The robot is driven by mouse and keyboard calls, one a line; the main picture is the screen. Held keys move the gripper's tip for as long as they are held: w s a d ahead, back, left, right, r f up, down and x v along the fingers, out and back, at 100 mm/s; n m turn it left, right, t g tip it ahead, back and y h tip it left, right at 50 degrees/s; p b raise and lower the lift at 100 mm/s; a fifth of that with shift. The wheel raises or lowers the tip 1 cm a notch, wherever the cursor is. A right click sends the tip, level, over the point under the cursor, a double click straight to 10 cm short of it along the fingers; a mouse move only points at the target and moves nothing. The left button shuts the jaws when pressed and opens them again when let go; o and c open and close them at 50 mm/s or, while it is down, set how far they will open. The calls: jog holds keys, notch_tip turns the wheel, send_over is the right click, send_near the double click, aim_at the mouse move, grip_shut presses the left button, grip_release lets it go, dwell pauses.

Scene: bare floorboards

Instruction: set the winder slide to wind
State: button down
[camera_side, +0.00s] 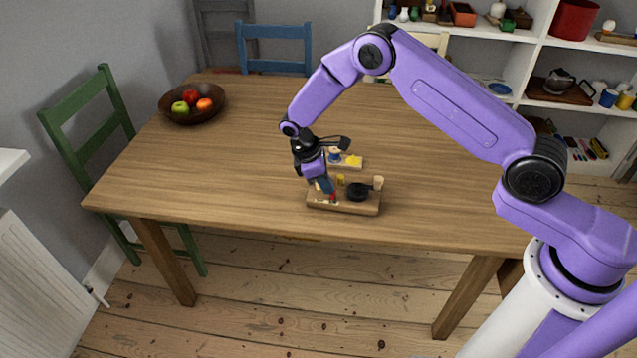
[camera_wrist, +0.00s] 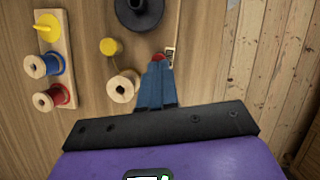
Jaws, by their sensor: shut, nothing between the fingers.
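The wooden winder board (camera_side: 345,209) lies near the table's front edge. It carries a black wheel (camera_side: 358,191), also in the wrist view (camera_wrist: 138,12), a yellow peg (camera_wrist: 110,46) and a pale wooden spool (camera_wrist: 122,86). The slide's red knob (camera_wrist: 158,57) shows just beyond my fingertips, beside a small pale label (camera_wrist: 170,56) too small to read. My gripper (camera_side: 327,188) is shut and empty, pointing down at the board's left end, with its blue fingers (camera_wrist: 157,68) right at the red knob. Contact cannot be told. The fingers hide part of the slide, so its setting is unclear.
A small rack (camera_wrist: 60,65) with a yellow cone, a blue spool (camera_wrist: 42,66) and a red spool (camera_wrist: 50,97) stands behind the board. A fruit bowl (camera_side: 191,104) is at the far left. The tabletop (camera_side: 220,165) is otherwise clear.

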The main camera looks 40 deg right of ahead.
jog(key=shift+f, duration=0.1)
jog(key=shift+w+a, duration=0.15)
jog(key=shift+a, duration=0.1)
jog(key=w+a, duration=0.1)
jog(key=a, duration=0.1)
jog(key=shift+w+a, duration=0.4)
jog(key=w+a+f+v, duration=0.1)
jog(key=v, duration=1)
jog(key=x, duration=0.9)
jog(key=shift+f, duration=0.4)
jog(key=shift+s+d, duration=0.55)
jog(key=shift+d, duration=0.3)
jog(key=shift+s+d, duration=0.55)
jog(key=shift+d, duration=0.3)
